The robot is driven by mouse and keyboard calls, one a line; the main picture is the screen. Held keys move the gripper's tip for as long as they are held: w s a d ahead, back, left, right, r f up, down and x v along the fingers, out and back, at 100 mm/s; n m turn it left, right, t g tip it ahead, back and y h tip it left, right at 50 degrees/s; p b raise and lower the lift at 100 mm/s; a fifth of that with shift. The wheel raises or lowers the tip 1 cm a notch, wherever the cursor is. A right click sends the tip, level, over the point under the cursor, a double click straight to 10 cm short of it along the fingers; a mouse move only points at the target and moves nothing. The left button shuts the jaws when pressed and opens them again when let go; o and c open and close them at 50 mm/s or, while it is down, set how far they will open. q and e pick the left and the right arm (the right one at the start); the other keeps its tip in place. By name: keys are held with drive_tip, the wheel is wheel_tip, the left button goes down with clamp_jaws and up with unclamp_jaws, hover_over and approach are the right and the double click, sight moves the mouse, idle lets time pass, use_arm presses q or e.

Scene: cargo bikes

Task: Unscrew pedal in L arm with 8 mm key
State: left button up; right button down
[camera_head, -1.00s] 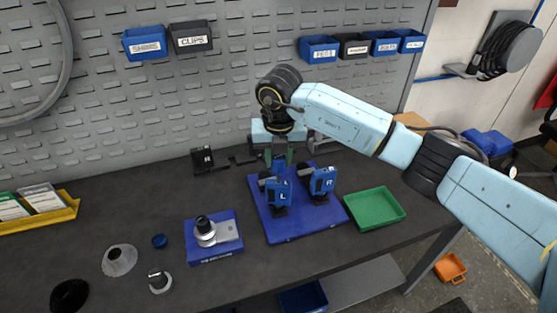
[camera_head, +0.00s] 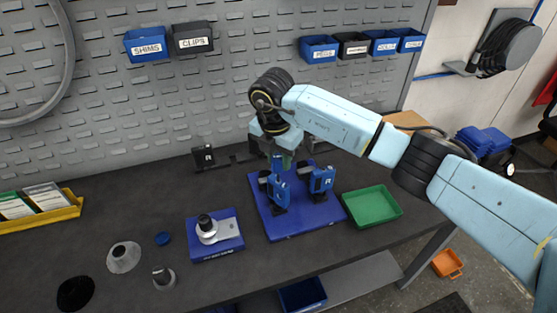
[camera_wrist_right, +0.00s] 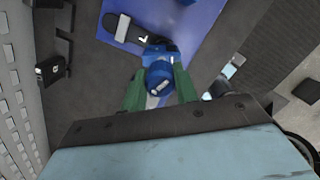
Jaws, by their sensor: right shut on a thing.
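My right gripper (camera_head: 278,163) is over the back of the blue board, just behind the blue L block (camera_head: 280,191). In the right wrist view its green fingers (camera_wrist_right: 160,88) are shut on a round-ended blue piece (camera_wrist_right: 160,80) with a white mark. It looks like a key handle; its size marking cannot be read. Beyond it, a black part with a white L (camera_wrist_right: 124,29) lies over the blue board. The blue R block (camera_head: 321,179) stands to the right on the board. My left gripper is not in view.
A green tray (camera_head: 371,207) is right of the blue board (camera_head: 288,226). A blue stand (camera_head: 228,243) holding a metal part is to the left. A black labelled block (camera_head: 204,156) is by the pegboard.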

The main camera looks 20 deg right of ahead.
drive_tip(key=shift+s+f, duration=0.2)
drive_tip(key=shift+f, duration=0.05)
drive_tip(key=m+p, duration=0.1)
drive_tip(key=m, duration=0.3)
drive_tip(key=shift+r+g+p, duration=0.1)
drive_tip(key=shift+g+p, duration=0.2)
drive_tip(key=shift+p, duration=0.05)
drive_tip(key=shift+m, duration=1.2)
drive_tip(key=shift+p, duration=0.35)
drive_tip(key=m+p, duration=0.1)
drive_tip(key=m, duration=0.2)
drive_tip(key=shift+m+g+p, duration=0.3)
drive_tip(key=shift+g, duration=0.1)
drive_tip(key=shift+m+p, duration=0.4)
drive_tip(key=shift+m, duration=1)
